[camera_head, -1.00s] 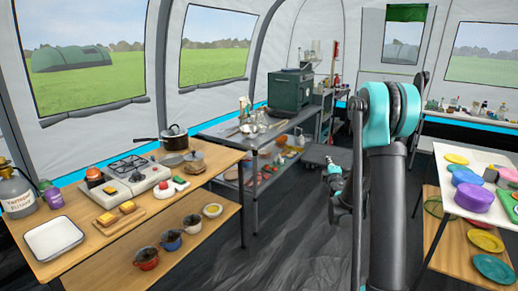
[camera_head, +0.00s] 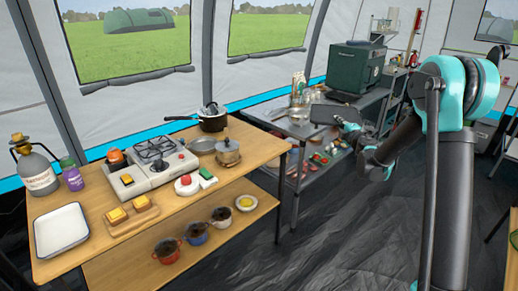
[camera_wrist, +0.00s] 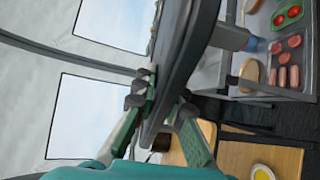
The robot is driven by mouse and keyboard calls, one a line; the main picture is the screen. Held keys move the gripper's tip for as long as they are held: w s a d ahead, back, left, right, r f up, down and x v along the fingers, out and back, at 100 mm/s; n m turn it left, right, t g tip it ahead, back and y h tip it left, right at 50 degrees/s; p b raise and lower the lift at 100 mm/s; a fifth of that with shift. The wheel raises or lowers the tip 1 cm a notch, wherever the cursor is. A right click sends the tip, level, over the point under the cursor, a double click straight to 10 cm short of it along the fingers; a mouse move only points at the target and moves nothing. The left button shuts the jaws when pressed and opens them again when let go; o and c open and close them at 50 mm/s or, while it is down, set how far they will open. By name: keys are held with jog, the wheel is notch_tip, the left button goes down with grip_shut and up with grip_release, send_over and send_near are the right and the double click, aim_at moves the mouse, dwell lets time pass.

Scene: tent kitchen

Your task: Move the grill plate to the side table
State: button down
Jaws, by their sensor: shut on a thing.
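A dark, flat grill plate (camera_head: 335,113) is held up in the air by my gripper (camera_head: 352,130), in front of the grey metal table. In the wrist view the plate (camera_wrist: 188,50) runs edge-on up from between the green and dark fingers of my gripper (camera_wrist: 160,102), which are shut on it. Which table is the side table I cannot tell; a wooden table (camera_head: 105,188) stands at left and a grey metal table (camera_head: 262,113) behind it. The plate touches neither table in the head view.
The wooden table bears a stove (camera_head: 150,172), a pot (camera_head: 212,120), a white tray (camera_head: 61,229) and a toast board (camera_head: 131,219). Cups stand on its lower shelf. A green oven (camera_head: 355,70) stands at the back. The dark floor (camera_head: 330,240) in front is clear.

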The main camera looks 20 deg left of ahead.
jog(key=s+a+r+n+g+y, duration=0.2)
jog(key=s+a+g, duration=0.15)
jog(key=a, duration=0.65)
jog(key=s+a+r+n+g+y, duration=0.2)
jog(key=s+a+n+y, duration=0.15)
jog(key=a, duration=0.65)
jog(key=s+a+r+n+g+y, duration=0.15)
jog(key=s+a, duration=0.25)
jog(key=a, duration=0.6)
jog(key=shift+g, duration=0.4)
notch_tip(320, 180, down, 19)
jog(key=shift+a+f, duration=0.1)
jog(key=c, duration=1.6)
grip_release()
